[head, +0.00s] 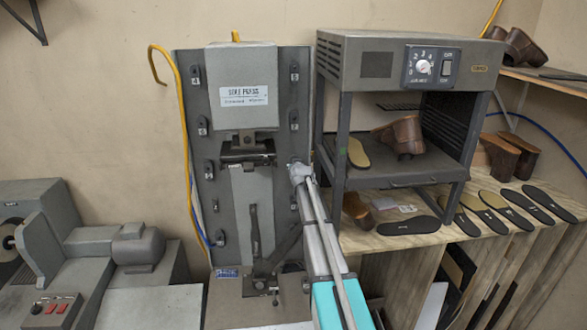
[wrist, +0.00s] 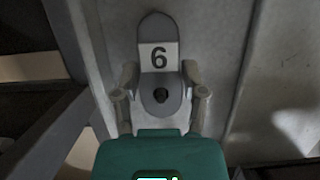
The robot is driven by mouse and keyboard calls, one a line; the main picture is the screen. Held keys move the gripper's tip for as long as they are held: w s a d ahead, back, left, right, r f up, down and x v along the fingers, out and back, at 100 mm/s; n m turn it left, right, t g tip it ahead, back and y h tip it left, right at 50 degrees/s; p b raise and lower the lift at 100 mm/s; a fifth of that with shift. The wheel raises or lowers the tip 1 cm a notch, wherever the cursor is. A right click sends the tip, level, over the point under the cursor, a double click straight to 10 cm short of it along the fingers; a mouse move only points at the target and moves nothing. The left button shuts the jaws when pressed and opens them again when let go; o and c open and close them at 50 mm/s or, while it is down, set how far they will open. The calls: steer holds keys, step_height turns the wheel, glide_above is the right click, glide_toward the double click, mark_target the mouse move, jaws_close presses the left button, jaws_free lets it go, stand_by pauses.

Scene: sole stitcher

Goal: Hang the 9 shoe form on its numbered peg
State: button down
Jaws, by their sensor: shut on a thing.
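My gripper (head: 299,170) is at the right edge of the upright grey press panel (head: 288,100), at mid height. In the wrist view, my gripper (wrist: 160,92) is shut on a grey, round-ended shoe form (wrist: 158,28). Its white label reads as 6 in this picture; I cannot tell whether it is a 9 seen upside down. A dark round spot, hole or peg end, shows below the label. In the head view the form is too small to make out. Numbered pegs, such as the 7 peg (head: 294,120), line both sides of the panel. My gripper covers the panel behind it.
A grey oven (head: 345,120) on legs stands right of the panel, close to my arm, with shoes on its shelf. Several dark soles (head: 408,225) lie on the bench. A yellow hose (head: 184,110) runs down the panel's left side. A grey machine (head: 135,247) stands at left.

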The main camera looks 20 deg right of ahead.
stand_by(0.4)
steer(key=shift+c, duration=0.4)
jaws_free()
steer(key=s+a+f+n+g+y+b, duration=0.25)
steer(key=s+a+f+g+b, duration=0.5)
steer(key=s+a+f, duration=1.15)
steer(key=s+a+f+g+b, duration=0.2)
steer(key=s+a+f+b, duration=0.1)
steer(key=s, duration=0.6)
steer(key=s+a+f+g+y+b, duration=0.1)
steer(key=s+a+f+g+b, duration=0.1)
steer(key=s, duration=0.7)
steer(key=s+a+f+g+b, duration=0.2)
steer(key=s+a+f+b, duration=0.2)
steer(key=s, duration=0.5)
step_height(320, 180, down, 2)
steer(key=shift+s+a+f+n+b, duration=0.1)
steer(key=shift+s+a+n+b, duration=0.2)
steer(key=shift+a, duration=0.35)
steer(key=shift+w+g+y, duration=0.1)
steer(key=shift+g+y, duration=0.15)
